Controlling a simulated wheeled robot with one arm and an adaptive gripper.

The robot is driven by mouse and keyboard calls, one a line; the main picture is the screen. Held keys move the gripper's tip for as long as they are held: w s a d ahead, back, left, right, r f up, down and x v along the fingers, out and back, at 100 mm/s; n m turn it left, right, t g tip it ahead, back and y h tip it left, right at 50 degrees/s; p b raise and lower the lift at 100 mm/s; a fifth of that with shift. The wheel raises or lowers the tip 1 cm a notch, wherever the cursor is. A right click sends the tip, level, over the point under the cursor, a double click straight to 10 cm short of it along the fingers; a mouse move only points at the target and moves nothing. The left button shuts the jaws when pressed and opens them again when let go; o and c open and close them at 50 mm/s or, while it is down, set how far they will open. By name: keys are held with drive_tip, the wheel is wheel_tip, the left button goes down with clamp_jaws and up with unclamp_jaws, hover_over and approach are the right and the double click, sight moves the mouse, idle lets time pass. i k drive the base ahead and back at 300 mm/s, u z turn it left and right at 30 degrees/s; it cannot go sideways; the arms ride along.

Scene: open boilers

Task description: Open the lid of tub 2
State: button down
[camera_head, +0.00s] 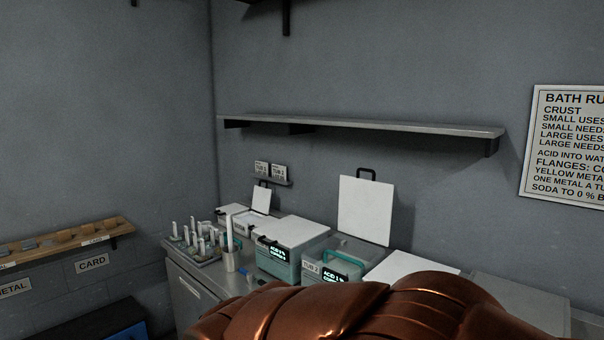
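Tub 2 (342,268) is a teal tub on the counter, with a "TUB 2" label and a small lit display reading "ACID 1 %" on its front. A white square lid (365,212) with a black handle on its top edge stands upright at the back of this tub. The tub's top looks uncovered, with a teal rim or handle showing at the front. My copper-coloured arm crosses the bottom of the view and hides the counter in front of the tub. My gripper is not in view.
Left of tub 2 is another teal tub (277,265) with a flat white lid (293,231). Further left are a smaller raised lid (261,200), a beaker (231,261) and a rack of several upright pieces (200,243). A wall shelf (370,125) hangs above.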

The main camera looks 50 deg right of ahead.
sight(365, 206)
drive_tip(key=z, duration=0.1)
drive_tip(key=i, duration=1)
drive_tip(key=z, duration=0.6)
